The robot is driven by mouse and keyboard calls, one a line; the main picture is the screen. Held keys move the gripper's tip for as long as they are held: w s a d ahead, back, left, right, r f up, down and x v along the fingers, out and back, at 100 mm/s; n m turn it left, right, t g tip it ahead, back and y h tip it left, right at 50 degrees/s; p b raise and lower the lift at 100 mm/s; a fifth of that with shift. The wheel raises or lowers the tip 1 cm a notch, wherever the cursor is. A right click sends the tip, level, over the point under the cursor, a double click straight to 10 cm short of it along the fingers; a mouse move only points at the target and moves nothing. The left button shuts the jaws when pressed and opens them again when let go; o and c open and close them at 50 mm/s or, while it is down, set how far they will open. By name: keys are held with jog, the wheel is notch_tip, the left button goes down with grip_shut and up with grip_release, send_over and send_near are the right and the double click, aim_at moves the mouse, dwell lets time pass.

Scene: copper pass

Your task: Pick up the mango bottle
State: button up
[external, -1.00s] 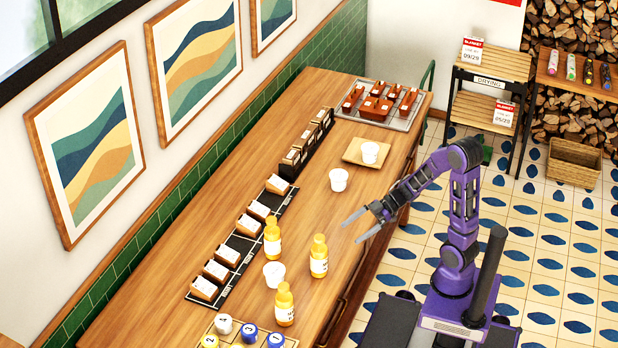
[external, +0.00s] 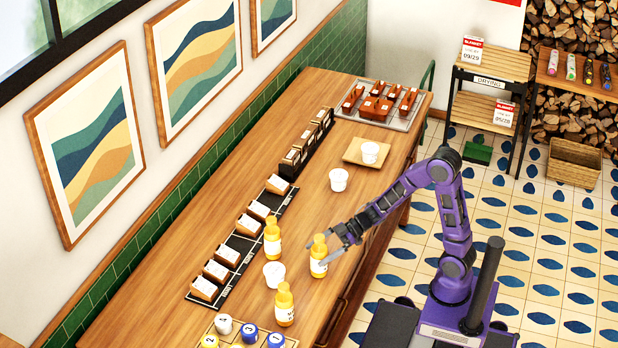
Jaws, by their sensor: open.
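Three yellow bottles with white labels stand upright on the wooden counter (external: 225,318). One bottle (external: 272,240) is farthest left, a second bottle (external: 284,305) is nearest the camera, and a third bottle (external: 319,262) is on the right. The labels are too small to read, so I cannot tell which is the mango bottle. My gripper (external: 325,250) is open at the right-hand bottle, its fingers overlapping that bottle in the picture. I cannot tell whether they touch it.
A white cup (external: 274,274) stands between the bottles, close to my gripper. Another white cup (external: 338,180) is farther back, near a wooden board (external: 356,152) holding a cup. A black rack (external: 204,289) of small boxes runs along the left. Numbered cans stand at the front.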

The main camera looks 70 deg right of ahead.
jog(key=x, duration=0.3)
jog(key=shift+w, duration=0.1)
grip_shut()
dwell(0.4)
